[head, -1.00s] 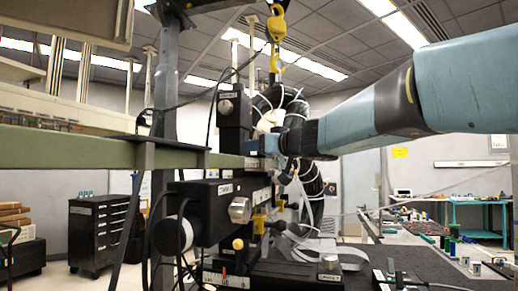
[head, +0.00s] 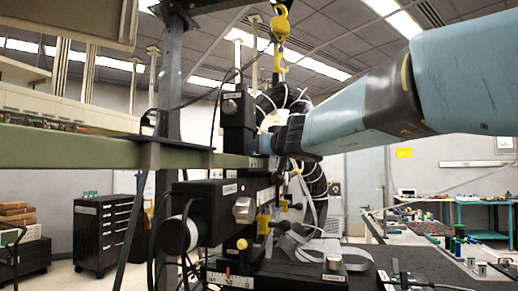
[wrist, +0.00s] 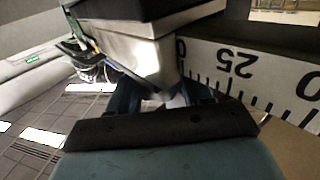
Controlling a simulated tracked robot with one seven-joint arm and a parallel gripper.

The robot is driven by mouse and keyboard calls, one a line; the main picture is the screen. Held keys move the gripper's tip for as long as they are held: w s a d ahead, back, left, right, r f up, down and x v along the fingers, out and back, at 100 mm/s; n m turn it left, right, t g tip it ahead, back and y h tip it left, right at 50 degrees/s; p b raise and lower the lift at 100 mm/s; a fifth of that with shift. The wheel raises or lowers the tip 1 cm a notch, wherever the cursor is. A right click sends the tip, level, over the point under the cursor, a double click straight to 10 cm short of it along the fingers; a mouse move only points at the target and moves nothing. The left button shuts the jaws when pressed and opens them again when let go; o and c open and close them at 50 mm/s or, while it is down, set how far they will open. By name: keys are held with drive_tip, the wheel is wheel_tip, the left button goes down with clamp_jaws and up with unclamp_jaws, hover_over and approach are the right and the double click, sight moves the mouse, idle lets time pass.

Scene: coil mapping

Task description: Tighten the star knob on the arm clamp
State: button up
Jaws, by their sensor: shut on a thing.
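My gripper (head: 267,143) is at the end of the arm reaching in from the right, against the upright beside the green beam's end. In the wrist view its blue fingers (wrist: 160,98) close around a small pale piece, which I take to be the star knob (wrist: 165,101). Most of it is hidden by the fingers, and the head view does not show its shape. A grey metal block (wrist: 128,45), seemingly part of the arm clamp, sits right above the fingers. A printed scale (wrist: 240,68) runs close to the right of the fingers.
A green beam (head: 70,147) crosses the left at gripper height. Black stage units (head: 215,207) with yellow knobs stand below. A thick cable bundle (head: 316,185) hangs behind the gripper. A yellow hook (head: 281,25) hangs above. A bench (head: 440,235) lies right.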

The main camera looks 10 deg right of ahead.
drive_tip(key=o, duration=1)
drive_tip(key=shift+c, duration=0.2)
drive_tip(key=shift+a+n+g+y, duration=0.1)
drive_tip(key=shift+n+g+y, duration=0.25)
drive_tip(key=shift+y, duration=0.25)
